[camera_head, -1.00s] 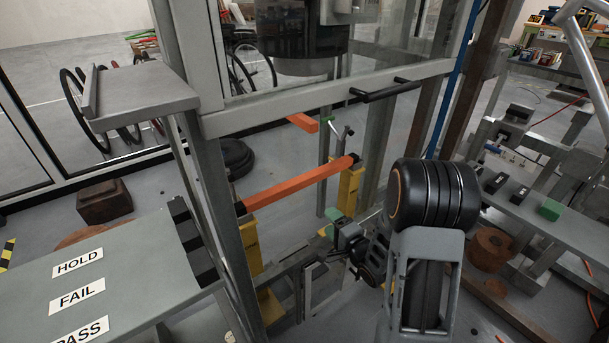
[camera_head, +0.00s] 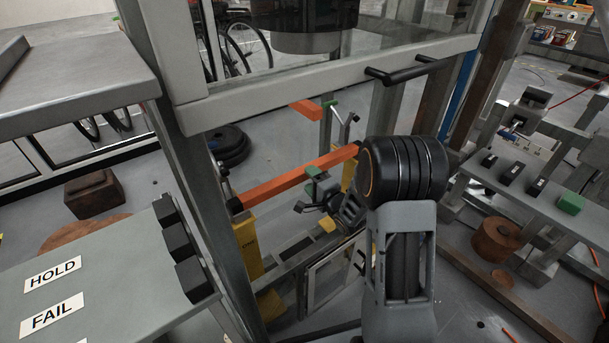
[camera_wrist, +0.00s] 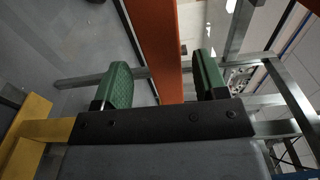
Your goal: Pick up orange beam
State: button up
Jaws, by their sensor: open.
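The long orange beam (camera_head: 290,180) lies across two yellow posts (camera_head: 247,245) inside the frame. Its right end is by my arm's dark round joint. My gripper (camera_head: 316,184) is just under the middle of the beam in the head view, with a green pad near its lower edge. In the wrist view, my gripper (camera_wrist: 164,82) is open, with green pads on either side of the orange beam (camera_wrist: 158,45). Gaps show between the beam and both pads. I cannot tell how deep the beam sits between them.
A shorter orange piece (camera_head: 306,109) shows behind the beam. A grey upright (camera_head: 200,200) and a crossbar with a black handle (camera_head: 400,71) bound the opening. A table with HOLD and FAIL labels (camera_head: 100,265) stands at left. A bench with a green block (camera_head: 571,203) is at right.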

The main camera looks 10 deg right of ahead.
jog(key=shift+b+x, duration=1.25)
jog(key=shift+x, duration=1.55)
jog(key=shift+r, duration=0.2)
jog(key=shift+c, duration=0.5)
grip_shut()
jog(key=shift+r, duration=0.15)
